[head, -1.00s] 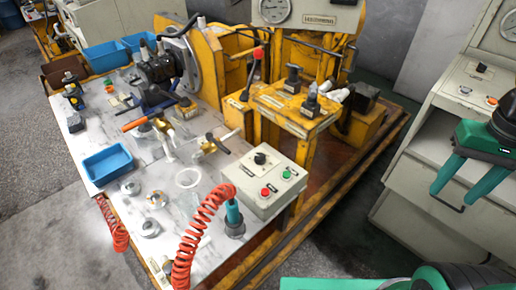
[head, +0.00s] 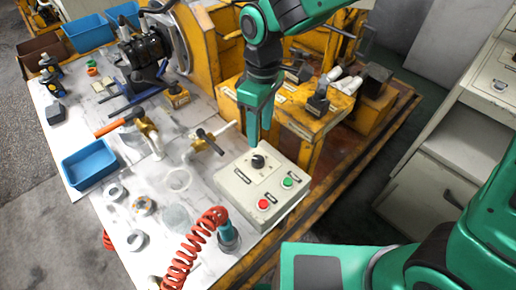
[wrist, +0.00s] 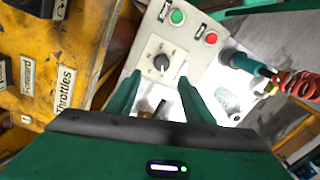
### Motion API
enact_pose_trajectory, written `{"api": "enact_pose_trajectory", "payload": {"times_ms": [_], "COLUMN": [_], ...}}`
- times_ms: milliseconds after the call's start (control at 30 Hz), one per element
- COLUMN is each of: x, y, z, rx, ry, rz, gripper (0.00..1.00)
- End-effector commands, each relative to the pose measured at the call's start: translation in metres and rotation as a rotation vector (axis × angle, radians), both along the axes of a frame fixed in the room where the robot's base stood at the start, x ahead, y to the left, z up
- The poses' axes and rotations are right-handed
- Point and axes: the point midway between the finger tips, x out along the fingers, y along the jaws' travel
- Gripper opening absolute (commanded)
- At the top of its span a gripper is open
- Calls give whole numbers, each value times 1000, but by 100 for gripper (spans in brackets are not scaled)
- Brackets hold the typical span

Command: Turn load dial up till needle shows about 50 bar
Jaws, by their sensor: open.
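The load dial (head: 258,161) is a black knob on a light plate on top of the grey control box (head: 235,188). A green button (head: 288,182) and a red button (head: 263,204) sit beside it. In the wrist view the dial (wrist: 161,62) lies just beyond the fingertips, roughly between their lines. My gripper (head: 259,138) points down just above and behind the dial, apart from it as far as I can tell. In the wrist view its two green fingers (wrist: 155,82) are spread with nothing between them. The gauge and its needle are outside both current views.
The yellow stand (head: 290,115) with levers rises behind the box, and its "Throttles" label (wrist: 66,95) is close in the wrist view. A red coiled hose (head: 195,245) stands in front of the box. Brass valves (head: 150,135) and a blue tray (head: 88,164) lie left.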

Motion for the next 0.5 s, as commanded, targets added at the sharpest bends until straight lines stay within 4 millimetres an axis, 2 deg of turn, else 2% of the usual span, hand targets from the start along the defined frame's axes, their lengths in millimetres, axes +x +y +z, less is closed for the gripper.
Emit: {"api": "enact_pose_trajectory", "payload": {"times_ms": [167,500], "x": [-4,-9], "y": [5,8], "z": [-22,-80], "rx": [-3,-3], "ry": [4,4], "rz": [9,13], "gripper": [47,47]}}
